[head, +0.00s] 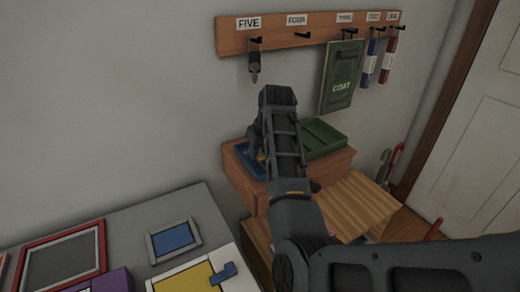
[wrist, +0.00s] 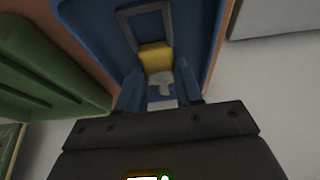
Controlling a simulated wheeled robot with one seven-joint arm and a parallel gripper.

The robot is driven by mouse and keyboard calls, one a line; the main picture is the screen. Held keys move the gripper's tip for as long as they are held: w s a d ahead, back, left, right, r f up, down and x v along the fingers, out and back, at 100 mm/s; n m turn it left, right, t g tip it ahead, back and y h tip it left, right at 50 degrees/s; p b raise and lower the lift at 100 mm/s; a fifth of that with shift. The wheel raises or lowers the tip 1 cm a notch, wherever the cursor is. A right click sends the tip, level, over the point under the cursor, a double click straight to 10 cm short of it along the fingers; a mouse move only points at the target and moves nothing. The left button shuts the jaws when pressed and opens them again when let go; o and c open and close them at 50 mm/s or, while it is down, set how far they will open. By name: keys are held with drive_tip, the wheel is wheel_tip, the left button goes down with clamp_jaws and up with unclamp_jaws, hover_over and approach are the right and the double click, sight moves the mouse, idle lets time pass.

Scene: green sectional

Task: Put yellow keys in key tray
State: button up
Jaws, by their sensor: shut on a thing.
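The yellow keys (wrist: 155,57) show in the wrist view, with a yellow block, a grey loop and a pale key end between my fingers. My gripper (wrist: 160,88) is shut on them. The blue tray (wrist: 85,22) lies behind the keys and frames them. In the head view the blue tray (head: 237,163) sits on the wooden cabinet, and a yellow bit of the keys (head: 261,157) shows beside my gripper (head: 256,150). My arm hides part of the tray. I cannot tell whether the keys touch the tray floor.
A green tray (head: 322,138) stands right of the blue tray on the wooden cabinet (head: 240,185). A hook rail (head: 275,42) above holds several hanging things, with a green COAT board (head: 341,77). Umbrellas (head: 393,163) stand at the right near the door (head: 480,135).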

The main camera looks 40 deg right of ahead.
drive_tip(key=o, duration=1.1)
drive_tip(key=v, duration=1.2)
drive_tip(key=shift+r, duration=0.1)
